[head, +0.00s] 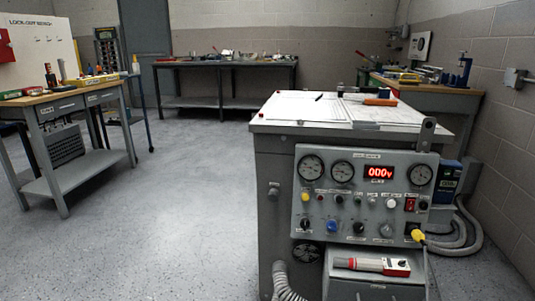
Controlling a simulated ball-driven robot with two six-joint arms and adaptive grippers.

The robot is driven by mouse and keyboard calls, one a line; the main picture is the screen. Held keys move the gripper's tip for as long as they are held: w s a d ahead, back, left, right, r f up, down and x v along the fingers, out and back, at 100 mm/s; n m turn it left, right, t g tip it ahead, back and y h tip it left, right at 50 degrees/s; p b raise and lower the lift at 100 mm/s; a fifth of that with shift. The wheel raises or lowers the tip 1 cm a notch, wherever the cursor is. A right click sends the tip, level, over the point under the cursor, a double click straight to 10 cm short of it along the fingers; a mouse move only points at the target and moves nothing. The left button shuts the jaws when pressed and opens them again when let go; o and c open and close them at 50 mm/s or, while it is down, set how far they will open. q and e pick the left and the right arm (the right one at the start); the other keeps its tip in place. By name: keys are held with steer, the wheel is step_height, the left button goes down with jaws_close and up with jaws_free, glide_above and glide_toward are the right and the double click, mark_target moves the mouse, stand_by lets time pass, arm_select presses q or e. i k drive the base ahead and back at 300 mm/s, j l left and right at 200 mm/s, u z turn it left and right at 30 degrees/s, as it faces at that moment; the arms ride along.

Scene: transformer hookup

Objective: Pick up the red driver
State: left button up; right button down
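I cannot clearly make out a red driver. On the left workbench (62,107), small upright items (50,76) with dark and reddish parts stand near its back, too small to identify. A red and white handheld tool (372,265) with a grey shaft lies on the shelf at the front of the grey test cabinet. Neither of my grippers is in view.
The grey test cabinet (275,200) with gauges and a red display stands at right centre, papers on its top. A hose and cables hang from it. A dark bench (222,64) stands at the back, another bench (463,101) at right. The floor (180,200) between is clear.

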mark_target(371, 265)
steer(key=i+j+z, duration=0.2)
steer(key=i+z, duration=0.15)
steer(key=i, duration=0.15)
steer(key=i+j+z, duration=0.7)
steer(key=i+j, duration=0.05)
steer(key=i, duration=0.1)
